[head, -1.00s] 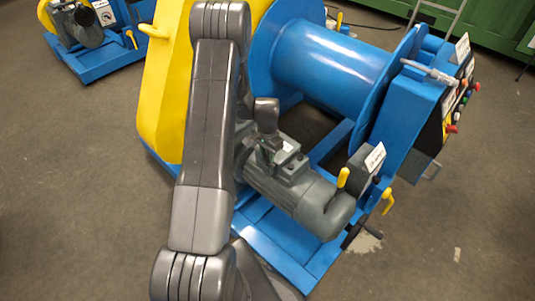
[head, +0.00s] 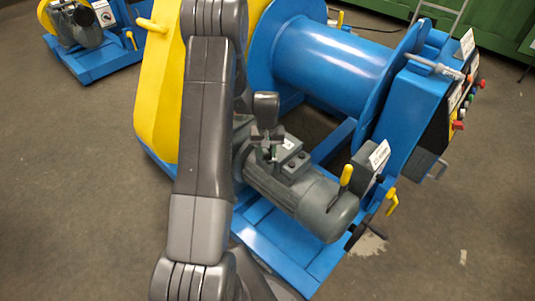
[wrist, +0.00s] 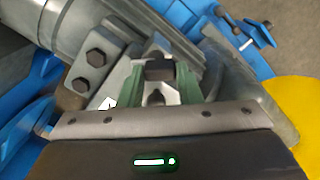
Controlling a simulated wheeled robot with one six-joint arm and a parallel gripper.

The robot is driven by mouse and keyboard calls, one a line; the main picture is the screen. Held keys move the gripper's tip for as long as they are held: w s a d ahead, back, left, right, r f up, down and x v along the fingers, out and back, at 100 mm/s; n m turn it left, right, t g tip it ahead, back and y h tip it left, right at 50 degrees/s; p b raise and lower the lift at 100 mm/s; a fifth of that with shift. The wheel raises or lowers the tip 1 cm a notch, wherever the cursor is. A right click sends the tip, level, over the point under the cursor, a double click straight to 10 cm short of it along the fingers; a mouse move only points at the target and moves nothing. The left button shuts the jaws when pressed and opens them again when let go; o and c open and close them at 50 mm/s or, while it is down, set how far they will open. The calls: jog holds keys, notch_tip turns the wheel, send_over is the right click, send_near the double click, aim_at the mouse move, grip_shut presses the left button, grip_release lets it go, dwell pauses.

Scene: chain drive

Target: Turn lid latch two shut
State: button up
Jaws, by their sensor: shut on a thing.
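My gripper (head: 268,148) reaches down to the grey terminal box (head: 294,163) on top of the grey motor (head: 300,200). In the wrist view the two green-padded fingers of my gripper (wrist: 159,84) are closed around a small dark latch (wrist: 159,69) on a light metal part. The latch sits between the pads, and its lower part is partly hidden by the fingers. I cannot read a number on it. Dark bolts (wrist: 96,58) show on the grey bracket to its left.
A blue drum (head: 330,60) and yellow guard (head: 160,90) stand behind the motor. A yellow-handled lever (head: 346,175) and a labelled box (head: 372,160) are at its right. The control panel (head: 462,100) is farther right. Open floor (head: 440,250) lies at the lower right.

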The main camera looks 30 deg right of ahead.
aim_at(268, 154)
jog(key=n+b, duration=0.1)
jog(key=n, duration=0.3)
jog(key=shift+n, duration=0.3)
jog(key=n+b, duration=0.1)
jog(key=n, duration=0.3)
jog(key=shift+s, duration=0.15)
jog(key=shift+n, duration=0.3)
jog(key=o, duration=1)
notch_tip(268, 154, up, 14)
jog(key=shift+f+p, duration=0.1)
jog(key=shift+p, duration=0.5)
